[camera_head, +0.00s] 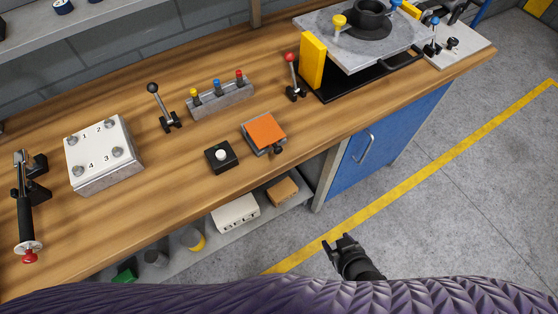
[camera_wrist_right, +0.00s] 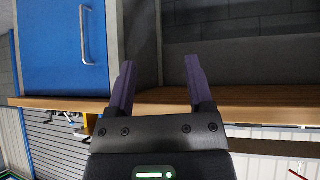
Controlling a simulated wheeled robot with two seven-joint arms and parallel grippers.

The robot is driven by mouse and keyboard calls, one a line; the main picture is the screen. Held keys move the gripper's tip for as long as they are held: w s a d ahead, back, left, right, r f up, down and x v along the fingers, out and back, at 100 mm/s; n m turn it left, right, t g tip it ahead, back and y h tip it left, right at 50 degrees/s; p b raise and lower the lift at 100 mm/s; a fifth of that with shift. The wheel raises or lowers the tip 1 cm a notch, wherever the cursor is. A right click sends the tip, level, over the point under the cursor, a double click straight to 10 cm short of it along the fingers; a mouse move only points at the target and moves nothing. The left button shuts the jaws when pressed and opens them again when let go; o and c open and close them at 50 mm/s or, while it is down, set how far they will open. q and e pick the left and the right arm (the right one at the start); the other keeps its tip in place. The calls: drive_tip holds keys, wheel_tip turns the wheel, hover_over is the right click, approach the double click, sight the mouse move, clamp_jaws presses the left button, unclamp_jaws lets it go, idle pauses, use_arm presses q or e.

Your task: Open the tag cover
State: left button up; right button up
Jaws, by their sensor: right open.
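The thing that looks most like the tag cover is an orange square lid (camera_head: 265,131) on a small grey base in the middle of the workbench. It lies flat over its base, with a dark knob (camera_head: 277,150) at its front edge. My right gripper (camera_head: 340,241) is open and empty, out over the floor in front of the bench, well apart from the lid. In the right wrist view its two fingers (camera_wrist_right: 158,75) are spread with nothing between them. My left gripper is not in view.
A black box with a white button (camera_head: 221,156) sits just left of the lid. Several levers and a switch block (camera_head: 222,99) stand behind it. A metal plate fixture (camera_head: 356,47) is at the right. A shelf below holds small boxes (camera_head: 235,213). The wood in front of the lid is clear.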

drive_tip(key=w+a+r+n+t+y+b, duration=0.1)
drive_tip(key=w+a+r+t+y+b, duration=0.1)
drive_tip(key=w+a+r+t+b, duration=0.3)
drive_tip(key=n+t+y+b, duration=0.1)
drive_tip(key=t+y, duration=0.1)
drive_tip(key=y, duration=0.3)
approach(279, 152)
drive_tip(key=b+x, duration=0.2)
drive_tip(key=x, duration=0.7)
drive_tip(key=shift+w+a, duration=0.1)
drive_tip(key=shift+w, duration=0.15)
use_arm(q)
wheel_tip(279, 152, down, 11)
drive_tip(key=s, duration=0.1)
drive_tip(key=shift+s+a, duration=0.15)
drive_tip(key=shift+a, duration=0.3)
use_arm(e)
drive_tip(key=shift+c, duration=0.2)
clamp_jaws()
